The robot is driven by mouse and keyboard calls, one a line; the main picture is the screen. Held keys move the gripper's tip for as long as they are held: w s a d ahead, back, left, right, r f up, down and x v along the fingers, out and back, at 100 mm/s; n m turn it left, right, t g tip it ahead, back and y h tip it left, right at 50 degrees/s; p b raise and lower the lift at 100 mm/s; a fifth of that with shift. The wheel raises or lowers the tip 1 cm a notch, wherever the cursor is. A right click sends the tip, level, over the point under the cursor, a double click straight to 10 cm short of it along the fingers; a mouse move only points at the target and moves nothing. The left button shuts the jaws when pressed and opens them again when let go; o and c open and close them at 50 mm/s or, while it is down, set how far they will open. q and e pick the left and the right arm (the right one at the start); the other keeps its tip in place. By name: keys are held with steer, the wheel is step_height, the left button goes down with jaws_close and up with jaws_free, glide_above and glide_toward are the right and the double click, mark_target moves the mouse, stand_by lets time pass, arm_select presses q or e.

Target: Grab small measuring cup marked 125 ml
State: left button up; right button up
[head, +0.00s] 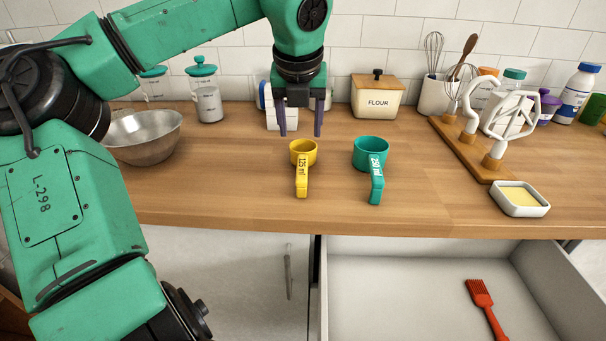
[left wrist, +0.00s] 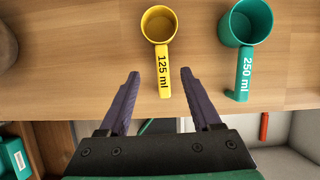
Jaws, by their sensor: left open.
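The small yellow measuring cup (head: 303,154) marked 125 ml stands on the wooden counter, its handle pointing toward the front edge. It also shows in the left wrist view (left wrist: 159,26), where the handle lies between the lines of my fingers, beyond their tips. My left gripper (head: 300,132) is open and empty, above the counter, pointing down, close to the yellow cup. It also shows in the left wrist view (left wrist: 160,74). A larger teal cup (head: 370,153) marked 250 ml stands to the right; it shows in the left wrist view (left wrist: 246,22). My right gripper is not in view.
A metal bowl (head: 145,137) stands at the left. A flour box (head: 377,97) and glass jar (head: 206,94) stand behind. An open drawer (head: 420,290) below the counter holds a red brush (head: 481,298).

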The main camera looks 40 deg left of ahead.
mark_target(302, 159)
arm_select(q)
steer(key=x, duration=1.1)
steer(key=shift+d+f+p, duration=0.1)
steer(key=shift+d+p, duration=0.1)
steer(key=shift+p, duration=0.1)
steer(key=shift+s, duration=0.1)
jaws_close()
